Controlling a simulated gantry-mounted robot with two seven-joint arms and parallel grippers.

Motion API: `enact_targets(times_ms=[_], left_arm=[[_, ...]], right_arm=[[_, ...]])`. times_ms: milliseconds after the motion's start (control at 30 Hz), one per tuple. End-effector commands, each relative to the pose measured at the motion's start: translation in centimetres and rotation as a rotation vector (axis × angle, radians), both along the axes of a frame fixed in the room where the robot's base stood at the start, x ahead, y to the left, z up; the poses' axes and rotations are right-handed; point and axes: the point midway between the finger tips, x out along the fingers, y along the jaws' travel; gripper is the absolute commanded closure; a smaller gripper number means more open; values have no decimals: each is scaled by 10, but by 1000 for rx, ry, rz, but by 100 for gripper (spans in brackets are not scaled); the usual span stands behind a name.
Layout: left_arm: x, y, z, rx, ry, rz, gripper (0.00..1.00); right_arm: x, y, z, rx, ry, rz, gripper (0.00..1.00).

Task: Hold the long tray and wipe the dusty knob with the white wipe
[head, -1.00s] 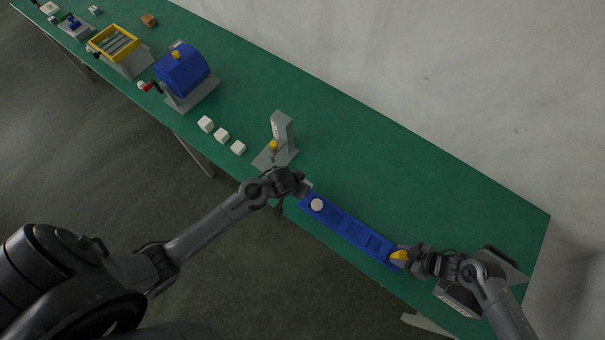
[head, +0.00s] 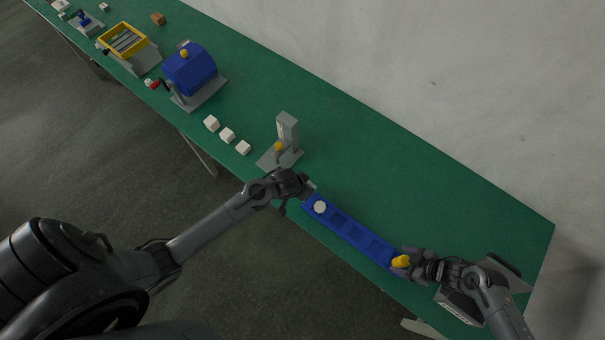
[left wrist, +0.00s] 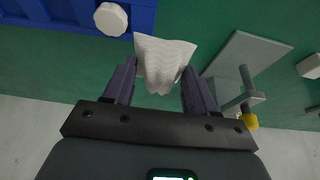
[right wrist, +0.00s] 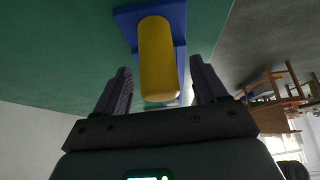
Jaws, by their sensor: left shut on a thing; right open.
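The long tray (head: 352,230) is blue with compartments and lies along the table's front edge. A white round piece (head: 320,207) sits in its left end. A yellow handle (right wrist: 158,55) stands at its right end. My right gripper (head: 404,258) is open, with its fingers on either side of the handle and gaps showing. My left gripper (left wrist: 160,72) is shut on the white wipe (left wrist: 163,58), near the tray's left end. A yellow knob (head: 279,146) is on the grey stand (head: 288,130) beyond the left gripper. I cannot see dust on it.
Several white cubes (head: 227,135) lie left of the stand. A blue drum machine (head: 190,70) and a yellow-framed box (head: 122,40) stand further left. A grey device (head: 462,305) is by the right arm. The green table (head: 430,185) is clear behind the tray.

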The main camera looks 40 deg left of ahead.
Motion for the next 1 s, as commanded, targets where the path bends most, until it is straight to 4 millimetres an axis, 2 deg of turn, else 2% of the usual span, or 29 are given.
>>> enact_targets(times_ms=[167,700,1000], left_arm=[[0,0,0,0,0,0,68],[0,0,0,0,0,0,68],[0,0,0,0,0,0,68]], right_arm=[[1,-7,11,0,0,-1,29],[2,-54,86,-1,0,-1,29],[2,-63,102,0,-1,-1,29]])
